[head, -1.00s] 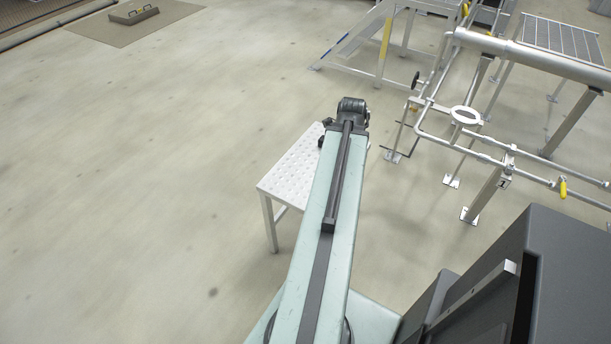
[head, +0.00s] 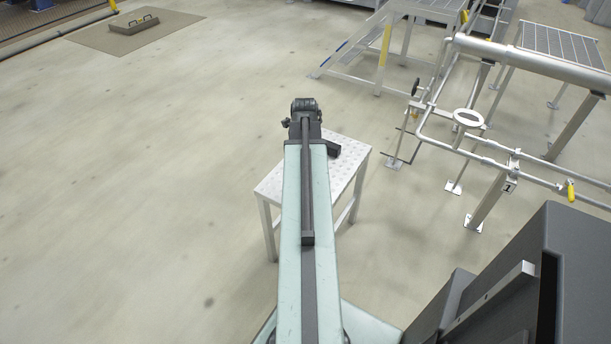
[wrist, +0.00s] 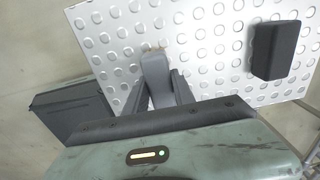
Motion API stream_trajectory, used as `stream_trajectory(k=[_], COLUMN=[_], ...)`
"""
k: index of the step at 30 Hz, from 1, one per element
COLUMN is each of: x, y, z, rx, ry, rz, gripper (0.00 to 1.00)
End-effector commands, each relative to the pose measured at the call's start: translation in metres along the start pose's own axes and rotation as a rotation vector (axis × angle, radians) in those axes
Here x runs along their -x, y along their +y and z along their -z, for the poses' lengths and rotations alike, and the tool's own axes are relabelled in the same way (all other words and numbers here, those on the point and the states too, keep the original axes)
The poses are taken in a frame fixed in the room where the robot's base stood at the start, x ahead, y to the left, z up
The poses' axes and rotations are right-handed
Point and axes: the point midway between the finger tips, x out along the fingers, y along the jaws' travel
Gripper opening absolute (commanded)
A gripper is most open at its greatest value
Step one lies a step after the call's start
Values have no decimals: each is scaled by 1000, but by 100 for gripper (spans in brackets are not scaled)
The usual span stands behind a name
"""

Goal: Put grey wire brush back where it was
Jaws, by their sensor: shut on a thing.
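In the wrist view, the jaws of my gripper (wrist: 160,92) are closed around a grey piece, which looks like part of the grey wire brush (wrist: 155,72). Its bristles cannot be made out, and the jaws hide part of it. The gripper is over the edge of a metal table with a dimpled top (wrist: 210,45). I cannot tell whether the brush touches the top. In the head view, the table (head: 346,170) stands beneath the end of my arm, and the brush and jaws are hidden.
A black block (wrist: 275,50) lies on the table, right of the gripper. A dark grey box shape (wrist: 72,105) is beyond the table edge at left. The floor left of the table is clear.

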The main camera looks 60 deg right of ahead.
Motion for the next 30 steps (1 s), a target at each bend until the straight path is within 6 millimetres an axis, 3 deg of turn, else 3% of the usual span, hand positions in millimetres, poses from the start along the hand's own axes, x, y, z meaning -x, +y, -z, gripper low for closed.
stream_trajectory(k=[9,10,12,23,30], x=[-3,-3,-2,0,28], y=[0,0,0,0,0], z=[0,0,0,0,0], rx=[1,1,1,1,2], ry=[0,0,0,0,0], rz=[0,0,0,0,0], gripper=[0,33,52,52,52])
